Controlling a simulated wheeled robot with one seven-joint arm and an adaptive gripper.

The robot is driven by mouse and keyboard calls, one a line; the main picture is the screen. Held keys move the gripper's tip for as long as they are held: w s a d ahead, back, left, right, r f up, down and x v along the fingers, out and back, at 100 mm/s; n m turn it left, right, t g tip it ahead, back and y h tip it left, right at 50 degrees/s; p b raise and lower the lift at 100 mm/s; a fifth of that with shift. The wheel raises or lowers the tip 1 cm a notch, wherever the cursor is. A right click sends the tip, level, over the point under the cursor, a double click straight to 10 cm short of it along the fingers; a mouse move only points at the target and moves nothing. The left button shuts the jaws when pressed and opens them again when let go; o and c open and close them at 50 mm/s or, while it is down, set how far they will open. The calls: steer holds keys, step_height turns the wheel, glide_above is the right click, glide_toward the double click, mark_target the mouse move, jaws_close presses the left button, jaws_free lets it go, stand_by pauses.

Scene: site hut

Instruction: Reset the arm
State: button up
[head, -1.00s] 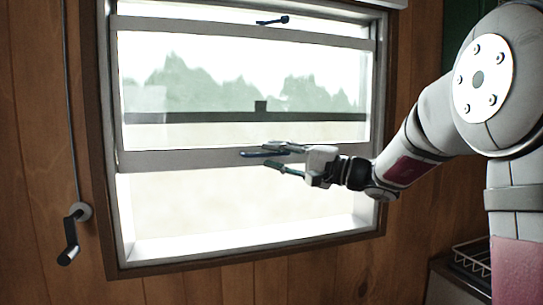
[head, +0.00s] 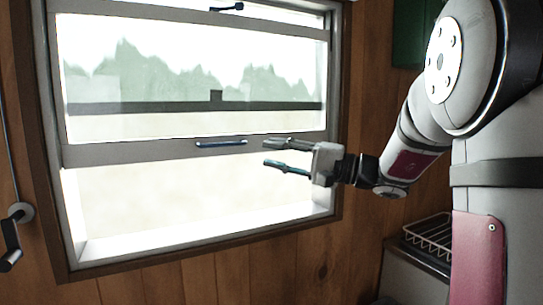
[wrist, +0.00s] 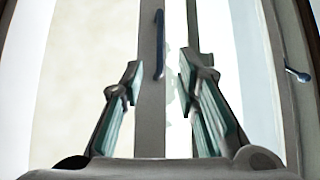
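My gripper (head: 277,153) is open and empty in front of the window, to the right of the blue handle (head: 221,143) on the sash's bottom rail. There is a gap between the gripper and the handle in the head view. In the wrist view my gripper (wrist: 158,85) has its two fingers apart, with the handle (wrist: 159,44) beyond them and nothing between the pads. The window sash (head: 110,154) is raised, with an open gap below its bottom rail. My arm reaches in from the right, bent at the elbow.
A second dark latch (head: 227,8) sits at the window's top. A crank handle (head: 12,240) hangs on the wood wall at the left. A wire rack (head: 430,236) stands on a counter at the lower right, below my arm.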

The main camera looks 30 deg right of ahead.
steer(key=s+a+f+n+g+h+p, duration=0.2)
steer(key=s+a+f+g, duration=0.25)
steer(key=s+a, duration=0.4)
steer(key=s+a+f+n+g+h+p, duration=0.25)
steer(key=s+a+g, duration=0.35)
steer(key=s+a, duration=0.3)
steer(key=s+d+f+n+h+p, duration=0.1)
steer(key=s+d+h, duration=0.3)
steer(key=s, duration=0.4)
steer(key=s+d+f+n+t+h+p, duration=0.1)
steer(key=s+d+f+n+h+p, duration=0.1)
steer(key=s, duration=0.5)
steer(key=d+f+h, duration=0.1)
steer(key=d+h, duration=0.1)
steer(key=h, duration=0.1)
steer(key=shift+s+d+f, duration=0.25)
steer(key=shift+s, duration=0.1)
steer(key=shift+h, duration=0.25)
